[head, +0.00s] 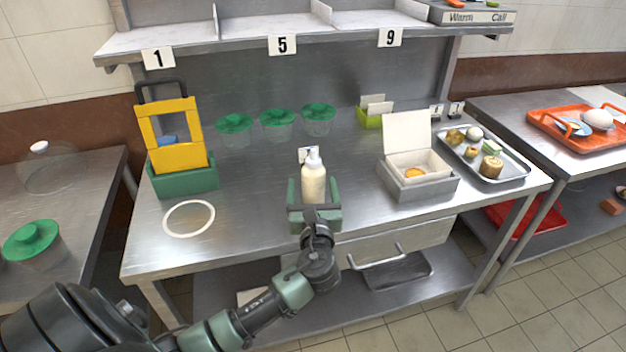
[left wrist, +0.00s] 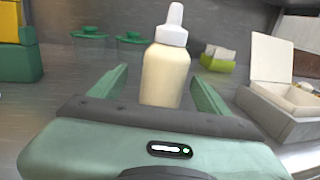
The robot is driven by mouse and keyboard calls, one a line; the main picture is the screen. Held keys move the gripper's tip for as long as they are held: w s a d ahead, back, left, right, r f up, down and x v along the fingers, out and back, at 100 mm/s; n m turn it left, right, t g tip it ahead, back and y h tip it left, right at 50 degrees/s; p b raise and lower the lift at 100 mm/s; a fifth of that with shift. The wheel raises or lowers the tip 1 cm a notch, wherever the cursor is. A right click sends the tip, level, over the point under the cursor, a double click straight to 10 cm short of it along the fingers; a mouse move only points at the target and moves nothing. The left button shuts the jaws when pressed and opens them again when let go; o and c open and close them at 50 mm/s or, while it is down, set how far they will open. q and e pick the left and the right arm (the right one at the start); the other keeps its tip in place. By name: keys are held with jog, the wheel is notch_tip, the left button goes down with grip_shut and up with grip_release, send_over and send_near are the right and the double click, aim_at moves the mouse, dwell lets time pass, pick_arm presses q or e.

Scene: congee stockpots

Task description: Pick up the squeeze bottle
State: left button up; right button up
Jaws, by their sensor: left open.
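The squeeze bottle (head: 313,180) is cream-coloured with a white cap and nozzle. It stands upright near the front middle of the steel table (head: 252,230). My left gripper (head: 314,200) is open, with a finger on each side of the bottle in the head view. In the left wrist view the bottle (left wrist: 166,70) stands between the two open fingers (left wrist: 160,92), with a gap on both sides. The bottle's lower part is hidden behind the gripper body. My right gripper is not in view.
A yellow and green stand (head: 180,178) and white ring (head: 188,219) are on the left. Green-lidded containers (head: 277,126) stand behind the bottle. A grey box with raised lid (head: 418,184) and a metal tray (head: 510,172) are on the right. A small white card stands just behind the bottle.

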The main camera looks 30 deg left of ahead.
aim_at(313, 174)
pick_arm(q)
jog(key=shift+r+x, duration=0.2)
jog(key=shift+x, duration=0.8)
jog(key=x, duration=0.2)
jog(key=shift+w+f, duration=0.15)
jog(key=shift+w, duration=0.3)
jog(key=shift+w+a, duration=0.4)
jog(key=c, duration=1)
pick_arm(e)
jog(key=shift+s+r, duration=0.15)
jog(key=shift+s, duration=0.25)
